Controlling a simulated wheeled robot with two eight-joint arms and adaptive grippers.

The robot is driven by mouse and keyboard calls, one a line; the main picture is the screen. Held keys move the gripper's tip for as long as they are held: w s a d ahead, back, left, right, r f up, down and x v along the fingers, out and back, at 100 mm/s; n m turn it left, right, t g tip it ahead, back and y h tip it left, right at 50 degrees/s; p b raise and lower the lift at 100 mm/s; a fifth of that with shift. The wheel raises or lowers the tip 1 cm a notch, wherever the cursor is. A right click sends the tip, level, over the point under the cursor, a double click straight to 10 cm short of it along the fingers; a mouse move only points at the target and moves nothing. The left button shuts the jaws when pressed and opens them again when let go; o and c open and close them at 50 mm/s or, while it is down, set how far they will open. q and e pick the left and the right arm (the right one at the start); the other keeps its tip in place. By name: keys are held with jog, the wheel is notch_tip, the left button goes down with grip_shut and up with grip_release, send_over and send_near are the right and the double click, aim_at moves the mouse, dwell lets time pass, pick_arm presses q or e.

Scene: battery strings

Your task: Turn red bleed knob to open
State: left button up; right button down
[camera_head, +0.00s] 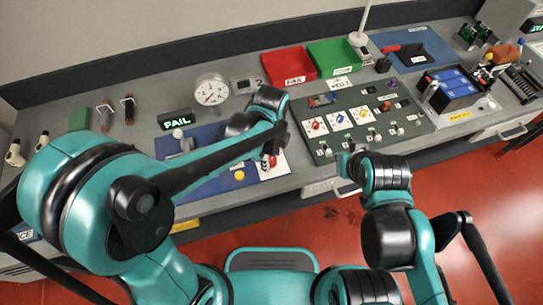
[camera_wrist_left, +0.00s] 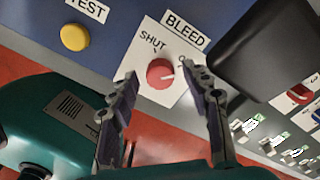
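The red bleed knob (camera_wrist_left: 160,73) sits on a white plate (camera_wrist_left: 141,62) marked SHUT at upper left, under a BLEED label (camera_wrist_left: 185,28). A second marking at right starts with "O"; the rest is hidden by my gripper. The knob's white mark is on its right side, pointing roughly right. My left gripper (camera_wrist_left: 160,88) is open, one finger on each side of the knob, with no clear contact. In the head view the knob (camera_head: 271,161) is partly covered by my left gripper (camera_head: 270,147). My right gripper (camera_head: 347,158) is low by the bench's front edge; its fingers are unclear.
A yellow button (camera_wrist_left: 75,37) under a TEST label is left of the knob. A grey-green panel (camera_head: 335,140) with small knobs and switches stands to the right.

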aim_at(271, 160)
pick_arm(q)
notch_tip(271, 160, up, 12)
dwell(0.7)
dwell(0.4)
jog(key=s+a+n+t, duration=0.3)
jog(key=a+n, duration=0.5)
jog(key=n, duration=0.3)
jog(key=s+a+f+n+t, duration=0.1)
jog(key=a+n+t, duration=0.3)
jog(key=a+n, duration=0.5)
jog(key=s+n, duration=0.1)
jog(key=n, duration=0.2)
jog(key=shift+s+a+f+n, duration=0.25)
jog(key=shift+s+f+n, duration=0.05)
jog(key=shift+s, duration=0.1)
